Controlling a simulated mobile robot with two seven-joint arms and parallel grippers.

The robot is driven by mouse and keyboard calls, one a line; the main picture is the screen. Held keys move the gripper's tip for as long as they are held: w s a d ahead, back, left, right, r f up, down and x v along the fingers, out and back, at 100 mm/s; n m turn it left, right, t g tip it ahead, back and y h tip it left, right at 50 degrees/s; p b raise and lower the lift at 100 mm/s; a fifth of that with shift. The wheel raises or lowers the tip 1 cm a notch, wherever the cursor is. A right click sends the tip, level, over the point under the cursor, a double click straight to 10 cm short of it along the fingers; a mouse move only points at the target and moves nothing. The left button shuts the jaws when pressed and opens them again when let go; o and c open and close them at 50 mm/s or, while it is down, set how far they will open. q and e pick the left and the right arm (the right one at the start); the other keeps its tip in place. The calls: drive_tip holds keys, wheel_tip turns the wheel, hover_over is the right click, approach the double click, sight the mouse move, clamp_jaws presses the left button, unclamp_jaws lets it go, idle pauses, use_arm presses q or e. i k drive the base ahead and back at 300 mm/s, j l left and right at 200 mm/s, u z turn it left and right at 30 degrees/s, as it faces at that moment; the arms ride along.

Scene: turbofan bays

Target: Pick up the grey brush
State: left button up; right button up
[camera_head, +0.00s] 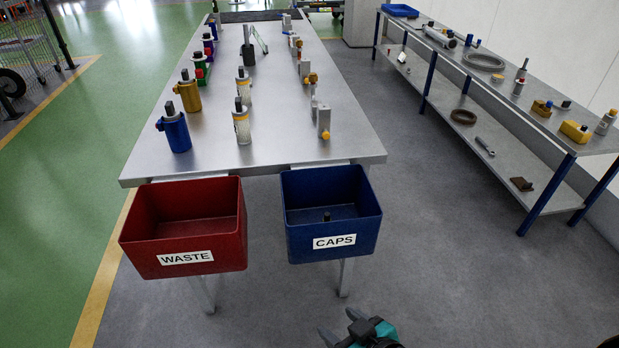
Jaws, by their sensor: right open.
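A dark grey upright item (248,54) with a thin handle and a wider lower end stands on the long metal table (205,150), towards its far half. It may be the grey brush, but it is too small to be sure. My right gripper (338,326) shows at the bottom edge, with dark fingers apart and a teal body. It is open and empty, in front of and below the table, far from the dark grey item. My left gripper is not in view.
A red WASTE bin (186,258) and a blue CAPS bin (334,242) hang at the table's near edge; a small dark piece lies in the blue one. Coloured cylinders, filters and grey blocks stand in rows on the table. A two-level shelf (520,185) stands right, beyond clear floor.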

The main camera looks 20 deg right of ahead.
sight(245, 26)
drive_tip(key=i+j+u, duration=0.25)
drive_tip(key=j+u, duration=0.25)
drive_tip(key=i+j+u, duration=0.3)
drive_tip(key=u, duration=0.15)
drive_tip(key=i+j+u, duration=0.2)
drive_tip(key=u, duration=0.3)
drive_tip(key=i+u, duration=0.45)
drive_tip(key=i+z, duration=0.4)
drive_tip(key=i, duration=0.15)
drive_tip(key=i+j+z, duration=0.35)
drive_tip(key=i, duration=0.2)
drive_tip(key=i+z, duration=0.2)
drive_tip(key=z, duration=0.25)
drive_tip(key=i+z, duration=0.2)
drive_tip(key=z, duration=0.25)
drive_tip(key=i+j+z, duration=0.1)
drive_tip(key=z, duration=0.35)
drive_tip(key=i+z, duration=0.2)
drive_tip(key=z, duration=0.2)
drive_tip(key=i+j+z, duration=0.15)
drive_tip(key=z, duration=0.3)
drive_tip(key=i+j+z, duration=0.2)
drive_tip(key=z, duration=0.2)
drive_tip(key=i+j+z, duration=0.1)
drive_tip(key=i+z, duration=0.15)
drive_tip(key=i, duration=0.15)
drive_tip(key=i+j+z, duration=0.25)
drive_tip(key=i+l, duration=0.05)
drive_tip(key=i, duration=0.05)
